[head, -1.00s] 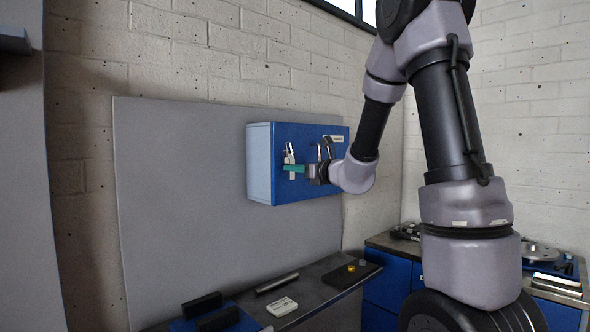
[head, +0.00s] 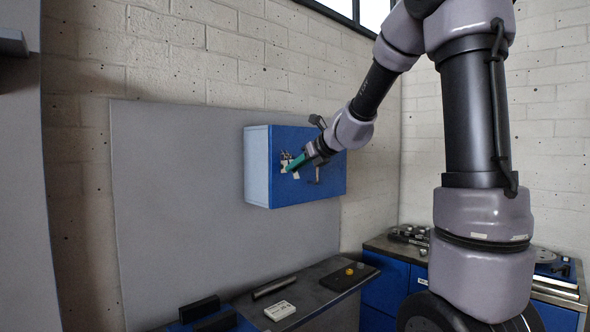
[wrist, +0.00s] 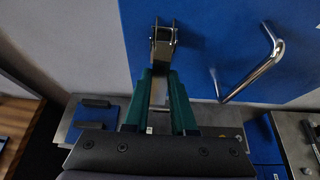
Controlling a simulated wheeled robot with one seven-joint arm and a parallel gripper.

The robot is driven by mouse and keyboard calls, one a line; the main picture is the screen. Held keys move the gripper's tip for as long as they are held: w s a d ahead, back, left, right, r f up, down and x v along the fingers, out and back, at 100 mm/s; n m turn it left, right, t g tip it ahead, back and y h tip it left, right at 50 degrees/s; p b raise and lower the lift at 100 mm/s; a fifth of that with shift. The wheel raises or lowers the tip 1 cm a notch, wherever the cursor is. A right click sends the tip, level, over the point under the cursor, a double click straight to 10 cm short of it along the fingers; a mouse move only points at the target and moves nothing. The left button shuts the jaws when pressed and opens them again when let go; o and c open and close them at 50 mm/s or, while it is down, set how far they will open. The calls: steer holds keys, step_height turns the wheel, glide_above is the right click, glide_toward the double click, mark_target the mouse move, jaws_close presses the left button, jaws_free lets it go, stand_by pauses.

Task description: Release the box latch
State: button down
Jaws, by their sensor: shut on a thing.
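The blue box (head: 258,170) hangs on the wall panel, its blue front facing right. The latch (head: 284,160) is a small metal lever on the left part of that front; in the wrist view the latch (wrist: 162,40) shows its bracket at the top centre. My gripper (head: 292,166) is at the latch, tilted, its green fingers pointing down-left. In the wrist view my gripper (wrist: 160,100) has its green fingers on both sides of the metal lever and is shut on it.
A curved metal handle (wrist: 258,72) sticks out of the box front, right of my fingers in the wrist view. Below is a dark bench (head: 322,290) with a white device (head: 280,311) and black blocks. A blue cabinet (head: 385,287) stands at the right.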

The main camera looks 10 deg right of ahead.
mark_target(296, 173)
steer(key=shift+s+d+r+g+h, duration=0.1)
steer(key=shift+r+g+h, duration=0.5)
steer(key=shift+g, duration=0.5)
steer(key=shift+d+r+g+h, duration=0.1)
steer(key=shift+r+g+h, duration=0.5)
steer(key=shift+g, duration=0.5)
steer(key=shift+a+r+g+h, duration=0.1)
steer(key=shift+r+g+h, duration=0.3)
steer(key=shift+g, duration=0.4)
steer(key=shift+r+g+h, duration=0.25)
steer(key=shift+g+h, duration=0.3)
steer(key=shift+g, duration=0.25)
steer(key=shift+a+r+g+h, duration=0.1)
steer(key=shift+r+g+h, duration=0.3)
steer(key=shift+g, duration=0.4)
steer(key=c, duration=0.7)
jaws_free()
steer(key=r, duration=0.3)
steer(key=s+r, duration=0.1)
steer(key=r, duration=0.3)
steer(key=d+r, duration=0.1)
steer(key=r, duration=0.2)
steer(key=shift+s+r, duration=0.15)
steer(key=shift+r, duration=0.15)
